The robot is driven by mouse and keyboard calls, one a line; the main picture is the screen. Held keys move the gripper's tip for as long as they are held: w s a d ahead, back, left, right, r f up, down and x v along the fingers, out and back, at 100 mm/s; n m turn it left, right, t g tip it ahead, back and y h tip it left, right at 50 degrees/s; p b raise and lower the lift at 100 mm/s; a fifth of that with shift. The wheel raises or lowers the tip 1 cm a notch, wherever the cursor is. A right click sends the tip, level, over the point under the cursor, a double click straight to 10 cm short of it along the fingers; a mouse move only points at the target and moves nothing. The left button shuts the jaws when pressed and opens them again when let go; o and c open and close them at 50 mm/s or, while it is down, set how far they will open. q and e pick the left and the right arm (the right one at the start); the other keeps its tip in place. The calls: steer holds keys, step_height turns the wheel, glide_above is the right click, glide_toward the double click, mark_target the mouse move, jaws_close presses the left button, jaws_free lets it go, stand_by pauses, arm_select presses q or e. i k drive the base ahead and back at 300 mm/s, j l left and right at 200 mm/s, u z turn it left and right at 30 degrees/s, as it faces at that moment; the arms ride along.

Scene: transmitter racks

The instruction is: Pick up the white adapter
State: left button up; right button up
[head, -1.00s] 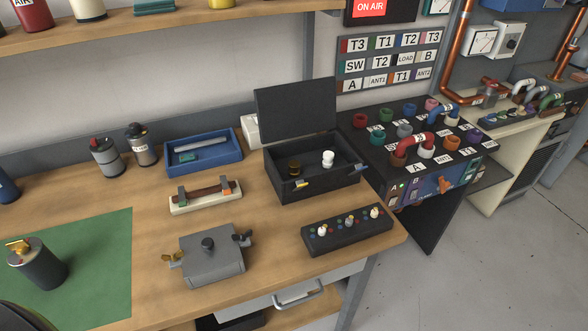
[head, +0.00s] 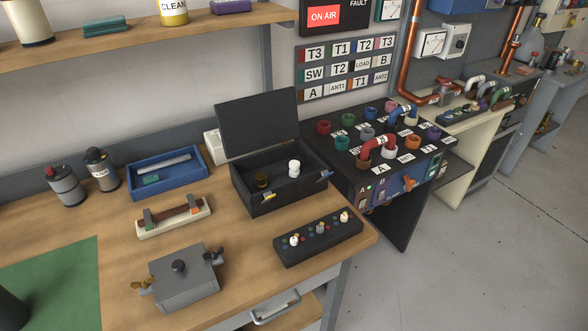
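A white adapter (head: 294,168) stands upright inside the open black case (head: 274,201) on the wooden bench. A dark brass-coloured piece (head: 262,180) is in the same case, to the left of the white adapter. The case lid (head: 258,122) is raised at the back. Small white-topped pieces also sit on the black strip (head: 318,243) in front of the case.
A grey box with wing clamps (head: 184,280), a cream cradle (head: 174,222) and a blue tray (head: 166,176) lie left of the case. A patch panel (head: 385,150) with coloured sockets stands to the right. Open floor (head: 470,260) lies at right.

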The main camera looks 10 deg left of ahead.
mark_target(294, 164)
steer(key=i+l+u, duration=0.15)
steer(key=u, duration=0.85)
steer(key=i+l+u, duration=0.15)
steer(key=l+u, duration=0.2)
steer(key=l, duration=0.4)
steer(key=i+l+u, duration=0.1)
steer(key=l+u, duration=0.25)
steer(key=l, duration=0.4)
steer(key=l+u, duration=0.35)
steer(key=l, duration=0.45)
